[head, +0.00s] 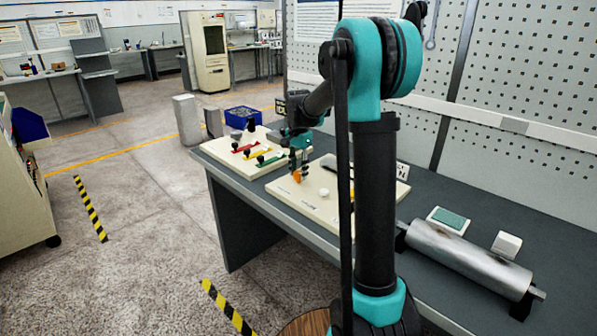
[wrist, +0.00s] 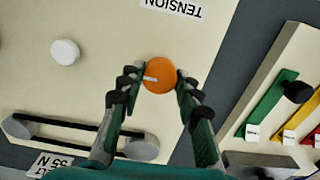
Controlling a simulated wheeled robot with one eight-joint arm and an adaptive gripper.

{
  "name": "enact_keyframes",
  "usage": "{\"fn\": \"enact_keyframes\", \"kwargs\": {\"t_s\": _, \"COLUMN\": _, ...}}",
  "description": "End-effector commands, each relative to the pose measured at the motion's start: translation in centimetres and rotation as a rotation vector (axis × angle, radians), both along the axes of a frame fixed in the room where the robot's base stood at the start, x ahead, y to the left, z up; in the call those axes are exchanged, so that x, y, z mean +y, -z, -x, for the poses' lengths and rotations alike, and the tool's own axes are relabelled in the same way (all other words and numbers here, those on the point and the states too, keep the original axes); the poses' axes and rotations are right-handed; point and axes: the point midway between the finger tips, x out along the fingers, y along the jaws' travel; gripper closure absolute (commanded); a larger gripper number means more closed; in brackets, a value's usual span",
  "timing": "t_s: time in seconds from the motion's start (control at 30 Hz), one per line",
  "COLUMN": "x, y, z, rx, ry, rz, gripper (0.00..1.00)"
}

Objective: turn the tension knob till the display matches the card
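The orange tension knob (wrist: 157,75) is on a cream panel (wrist: 100,20), with a short white mark on its face pointing left in the wrist view. It also shows low beneath my gripper in the head view (head: 297,176). My gripper (wrist: 160,78) has one fingertip on each side of the knob, very close to its edges. I cannot tell whether they touch it. An upside-down TENSION label (wrist: 174,7) is at the top of the wrist view. A card (wrist: 50,165), cut off, reads "LT 55 N" upside down. I cannot make out a display reading.
A white round button (wrist: 65,52) and a black belt on two pulleys (wrist: 80,130) are on the same panel. A board with red, yellow and green strips (head: 238,150) stands beside it. A metal roller (head: 470,258) and a teal-topped box (head: 449,219) lie on the grey bench.

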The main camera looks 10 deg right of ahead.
Motion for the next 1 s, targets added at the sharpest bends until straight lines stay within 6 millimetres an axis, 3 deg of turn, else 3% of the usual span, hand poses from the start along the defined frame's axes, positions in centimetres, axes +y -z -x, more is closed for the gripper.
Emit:
{"fn": "enact_keyframes", "kwargs": {"t_s": 0.17, "x": 0.0, "y": 0.0, "z": 0.0, "rx": -0.001, "ry": 0.0, "rz": -0.001, "gripper": 0.46}}
{"fn": "enact_keyframes", "kwargs": {"t_s": 0.57, "x": 0.0, "y": -0.8, "z": 0.0, "rx": 0.0, "ry": -0.001, "rz": 0.0, "gripper": 0.46}}
{"fn": "enact_keyframes", "kwargs": {"t_s": 1.0, "x": 0.0, "y": -9.0, "z": 0.0, "rx": 0.0, "ry": -0.001, "rz": 0.0, "gripper": 0.46}}
